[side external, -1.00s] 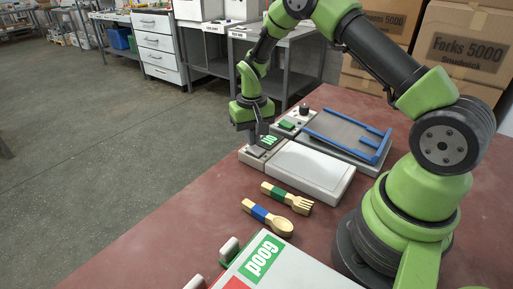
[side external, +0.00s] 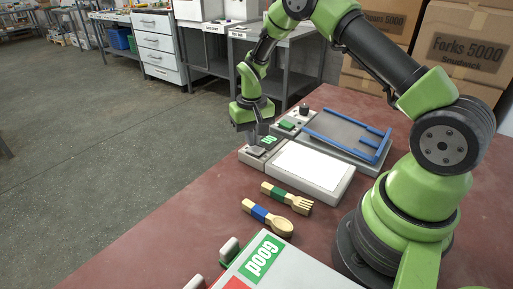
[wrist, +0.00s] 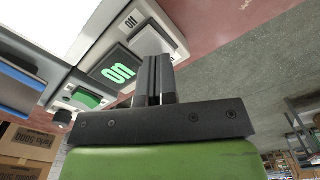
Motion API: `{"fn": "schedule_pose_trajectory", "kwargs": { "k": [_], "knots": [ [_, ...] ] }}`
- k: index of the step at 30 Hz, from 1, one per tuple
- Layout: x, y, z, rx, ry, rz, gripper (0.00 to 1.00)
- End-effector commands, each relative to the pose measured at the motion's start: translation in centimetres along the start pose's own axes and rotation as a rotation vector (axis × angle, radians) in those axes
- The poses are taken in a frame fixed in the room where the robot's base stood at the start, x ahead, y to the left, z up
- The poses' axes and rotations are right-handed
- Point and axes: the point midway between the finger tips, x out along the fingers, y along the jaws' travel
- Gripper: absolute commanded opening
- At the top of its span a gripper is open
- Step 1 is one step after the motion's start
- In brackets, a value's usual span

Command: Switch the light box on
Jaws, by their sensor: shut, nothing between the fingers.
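The light box (side external: 312,168) lies on the red table with its panel glowing bright white; a corner of the lit panel also shows in the wrist view (wrist: 30,25). My gripper (side external: 253,141) is shut and empty, pointing down at the strip. In the wrist view its closed fingertips (wrist: 154,62) are at the grey button's near edge; whether they touch it I cannot tell.
A grey unit with a blue frame (side external: 350,135), a green button and a black knob stands behind the light box. A wooden fork (side external: 287,198) and spoon (side external: 268,217) lie in front. A white "Good" box (side external: 265,262) stands nearest the camera. Cardboard boxes (side external: 460,50) are behind.

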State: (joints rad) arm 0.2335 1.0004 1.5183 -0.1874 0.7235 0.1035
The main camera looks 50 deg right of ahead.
Motion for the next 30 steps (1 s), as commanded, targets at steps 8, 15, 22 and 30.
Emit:
{"fn": "schedule_pose_trajectory", "kwargs": {
  "k": [8,15,22,30],
  "knots": [
    [-2.5,0.0,0.0,0.0,0.002,-0.001,0.0],
    [-4.5,0.0,0.0,0.0,0.002,0.0,0.0],
    [-6.0,0.0,0.0,-0.001,0.002,-0.001,0.0],
    [-6.1,0.0,0.0,0.0,0.0,0.0,0.0]
  ]
}}
